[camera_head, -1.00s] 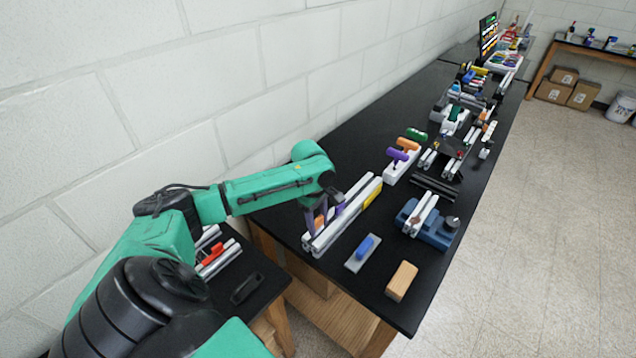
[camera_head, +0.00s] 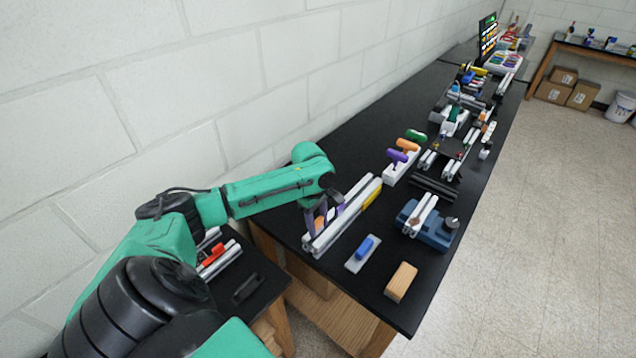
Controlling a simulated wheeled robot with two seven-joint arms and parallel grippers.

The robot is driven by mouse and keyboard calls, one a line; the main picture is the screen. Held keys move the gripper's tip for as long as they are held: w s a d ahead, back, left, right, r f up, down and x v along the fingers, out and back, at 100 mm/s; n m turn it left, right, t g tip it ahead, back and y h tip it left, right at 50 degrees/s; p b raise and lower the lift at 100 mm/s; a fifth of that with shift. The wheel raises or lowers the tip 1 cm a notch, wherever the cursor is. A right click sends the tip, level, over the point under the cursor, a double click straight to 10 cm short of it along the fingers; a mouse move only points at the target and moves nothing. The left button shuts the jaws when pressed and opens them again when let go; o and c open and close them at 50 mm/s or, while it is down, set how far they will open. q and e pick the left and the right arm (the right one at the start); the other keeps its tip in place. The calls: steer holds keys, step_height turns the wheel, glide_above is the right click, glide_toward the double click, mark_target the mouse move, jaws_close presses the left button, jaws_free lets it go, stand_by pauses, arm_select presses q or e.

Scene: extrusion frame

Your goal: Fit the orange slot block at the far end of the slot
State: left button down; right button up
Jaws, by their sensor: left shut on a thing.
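The silver slotted extrusion (camera_head: 350,222) lies near the left edge of the black bench, with a yellow piece (camera_head: 371,200) on its right side. My left gripper (camera_head: 319,224) points down at the near end of the extrusion. It is shut on the orange slot block, of which only a small bit of orange shows between the fingers. The fingers and wrist hide most of the block, and I cannot tell whether it sits inside the slot. My right gripper is not in view.
A blue-handled plate (camera_head: 364,248) and a wooden block (camera_head: 401,282) lie right of the extrusion. A blue vise-like fixture (camera_head: 432,232) stands farther right. A white rack (camera_head: 399,168) with purple and orange handles stands behind. The wall runs along the left.

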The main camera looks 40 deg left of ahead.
arm_select(q)
steer(key=shift+f, duration=1.2)
steer(key=shift+c, duration=1.3)
jaws_free()
step_height(320, 180, up, 14)
steer(key=a+b, duration=0.1)
steer(key=b, duration=0.1)
steer(key=shift+a+r+b, duration=0.25)
steer(key=shift+a+b, duration=0.1)
steer(key=shift+b, duration=0.05)
